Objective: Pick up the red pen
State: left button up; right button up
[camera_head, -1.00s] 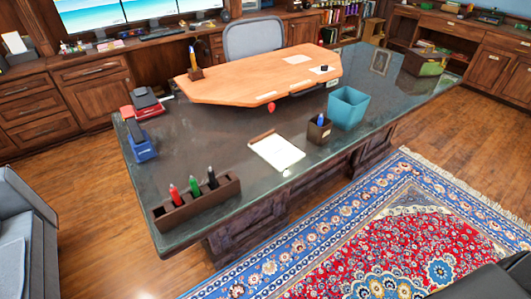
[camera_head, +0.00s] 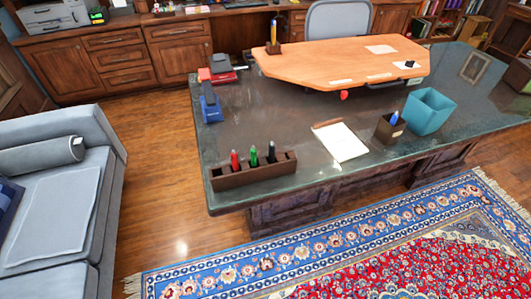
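A red pen (camera_head: 234,160) stands upright in a long dark brown pen holder (camera_head: 240,179) at the near left corner of the dark desk (camera_head: 310,115). A green pen (camera_head: 253,156) and a black pen (camera_head: 272,152) stand to its right in the same holder. The lower part of the red pen is hidden inside the holder. Neither of my grippers is in view.
A grey sofa (camera_head: 65,185) stands at the left. Wood floor (camera_head: 165,150) lies clear between sofa and desk. A patterned rug (camera_head: 330,255) lies before the desk. A clipboard (camera_head: 340,140), a small pen cup (camera_head: 390,128) and a teal bin (camera_head: 430,112) stand on the desk.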

aim_at(234, 157)
jog(key=u, duration=2)
jog(key=k, duration=1.3)
jog(key=z, duration=2.1)
jog(key=i, duration=0.5)
